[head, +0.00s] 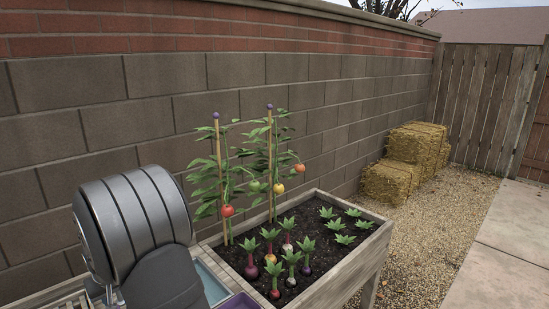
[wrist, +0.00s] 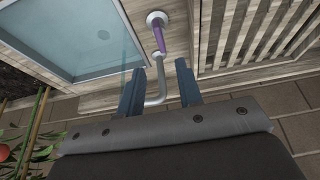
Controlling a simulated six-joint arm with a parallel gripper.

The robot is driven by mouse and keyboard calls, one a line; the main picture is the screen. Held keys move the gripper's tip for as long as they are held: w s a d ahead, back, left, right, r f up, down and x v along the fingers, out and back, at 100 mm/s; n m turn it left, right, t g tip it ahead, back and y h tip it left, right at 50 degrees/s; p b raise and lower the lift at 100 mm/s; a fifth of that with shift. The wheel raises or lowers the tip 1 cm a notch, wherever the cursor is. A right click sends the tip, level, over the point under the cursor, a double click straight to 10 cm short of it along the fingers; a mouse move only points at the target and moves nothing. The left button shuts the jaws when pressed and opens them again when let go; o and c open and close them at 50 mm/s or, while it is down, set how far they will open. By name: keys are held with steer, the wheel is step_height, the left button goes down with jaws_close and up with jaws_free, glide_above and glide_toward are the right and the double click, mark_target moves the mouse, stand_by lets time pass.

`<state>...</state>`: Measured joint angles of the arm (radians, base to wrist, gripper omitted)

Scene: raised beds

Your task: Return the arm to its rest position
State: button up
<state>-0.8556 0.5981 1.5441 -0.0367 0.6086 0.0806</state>
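In the wrist view my gripper (wrist: 160,78) has its two blue-grey fingers well apart. A pale pipe with a purple section, like a tap (wrist: 159,40), shows in the gap between the fingers, and clear space is visible on both sides of it. I see no object clamped between the fingers. In the head view my grey arm fills the lower left, and the fingers are hidden there.
A wooden raised bed (head: 343,270) holds root vegetables and tomato plants on stakes. A pale blue basin (wrist: 75,40) and a slatted wooden surface (wrist: 245,35) flank the tap. A purple container (head: 240,301) stands by the bed. Straw bales (head: 405,165) sit farther back on gravel.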

steer(key=x, duration=1.1)
steer(key=shift+w, duration=0.1)
steer(key=shift+r+m+t, duration=0.15)
steer(key=shift+m+t, duration=0.15)
steer(key=shift+m, duration=0.6)
steer(key=v, duration=1.7)
steer(key=shift+a+r+h, duration=0.3)
steer(key=shift+o, duration=0.2)
steer(key=o, duration=1.1)
steer(key=shift+d, duration=0.1)
steer(key=o, duration=0.3)
steer(key=shift+n, duration=0.3)
steer(key=w+d, duration=0.2)
steer(key=d, duration=0.1)
steer(key=w+d, duration=0.1)
steer(key=d, duration=0.2)
steer(key=w+d, duration=0.2)
steer(key=d, duration=0.1)
steer(key=shift+w, duration=0.4)
steer(key=shift+o, duration=0.2)
steer(key=w+d+n, duration=0.1)
steer(key=w+d, duration=0.3)
steer(key=d, duration=0.5)
steer(key=x, duration=1)
steer(key=shift+r, duration=0.1)
